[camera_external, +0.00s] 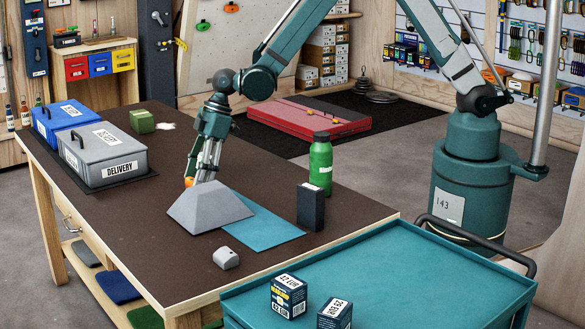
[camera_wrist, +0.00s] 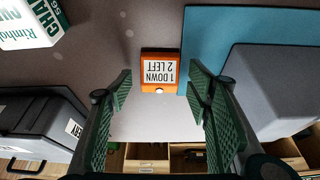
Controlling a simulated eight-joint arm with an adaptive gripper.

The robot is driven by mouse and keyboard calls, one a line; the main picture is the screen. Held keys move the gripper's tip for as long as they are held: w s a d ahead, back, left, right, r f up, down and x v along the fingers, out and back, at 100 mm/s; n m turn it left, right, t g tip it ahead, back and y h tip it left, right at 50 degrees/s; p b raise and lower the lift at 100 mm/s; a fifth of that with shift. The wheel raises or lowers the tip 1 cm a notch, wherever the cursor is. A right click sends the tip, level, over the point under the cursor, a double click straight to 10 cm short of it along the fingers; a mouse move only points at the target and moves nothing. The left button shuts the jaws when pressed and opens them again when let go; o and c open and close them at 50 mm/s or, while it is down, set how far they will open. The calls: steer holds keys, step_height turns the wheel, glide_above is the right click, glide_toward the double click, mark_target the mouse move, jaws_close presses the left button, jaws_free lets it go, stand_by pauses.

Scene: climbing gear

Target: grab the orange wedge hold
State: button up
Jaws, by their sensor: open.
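The orange wedge hold (camera_wrist: 147,57) lies on the brown table in the wrist view, with a white label reading "1 DOWN 2 LEFT". It sits between and just beyond the fingertips of my gripper (camera_wrist: 162,88), which is open and empty. In the external view only a small orange part of the hold (camera_external: 188,182) shows, behind the grey pyramid-like block (camera_external: 208,207). My gripper (camera_external: 203,176) points down there, close to the hold, its tips partly hidden by that block. I cannot tell whether any finger touches the hold.
The grey block (camera_wrist: 270,90) and teal mat (camera_wrist: 215,35) are close right of the hold in the wrist view. A grey DELIVERY case (camera_external: 105,155), green chalk block (camera_external: 142,121), black box (camera_external: 311,207) and green bottle (camera_external: 320,165) stand on the table. Bare table lies left of the hold.

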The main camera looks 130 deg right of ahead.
stand_by(0.3)
steer(key=c, duration=1)
steer(key=shift+r, duration=0.15)
steer(key=shift+r+p, duration=0.65)
steer(key=shift+r, duration=4.25)
